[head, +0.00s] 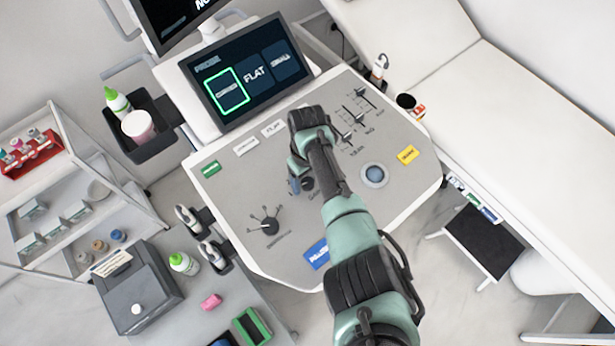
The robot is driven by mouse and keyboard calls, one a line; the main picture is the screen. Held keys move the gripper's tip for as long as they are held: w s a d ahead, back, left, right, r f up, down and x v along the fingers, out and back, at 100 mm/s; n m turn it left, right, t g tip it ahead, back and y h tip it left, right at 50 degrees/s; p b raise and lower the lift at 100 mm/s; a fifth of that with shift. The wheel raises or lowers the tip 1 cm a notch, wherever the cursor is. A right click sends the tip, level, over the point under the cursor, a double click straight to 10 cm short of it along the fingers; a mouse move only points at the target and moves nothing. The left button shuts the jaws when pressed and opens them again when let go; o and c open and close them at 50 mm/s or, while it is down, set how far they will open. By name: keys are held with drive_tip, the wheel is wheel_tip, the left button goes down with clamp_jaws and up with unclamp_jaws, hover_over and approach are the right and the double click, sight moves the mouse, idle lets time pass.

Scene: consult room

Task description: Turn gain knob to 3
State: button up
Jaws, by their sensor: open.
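The grey ultrasound console panel (225,205) fills the middle of the head view. A black pointer knob (268,227) with a fan of tick marks sits at its lower left; its lettering is too small to read. My gripper (298,186) is open and points down at the panel's middle, up and right of that knob. A dark round knob (308,184) shows beside the fingertips, partly hidden by my gripper and arm. I cannot tell whether the fingers touch it, nor which knob is labelled gain.
Sliders (355,110), a round trackball (374,175), a yellow button (407,155), a blue button (316,254) and a green button (210,168) share the panel. A tilted screen (247,72) stands behind. Probes (212,254) hang at the left edge.

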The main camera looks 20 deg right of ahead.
clamp_jaws()
idle(0.3)
drive_tip(key=shift+m, duration=0.3)
drive_tip(key=m, duration=0.3)
drive_tip(key=shift+m, duration=0.3)
drive_tip(key=m, duration=0.3)
drive_tip(key=shift+m, duration=0.4)
drive_tip(key=m, duration=0.4)
drive_tip(key=shift+m, duration=1.8)
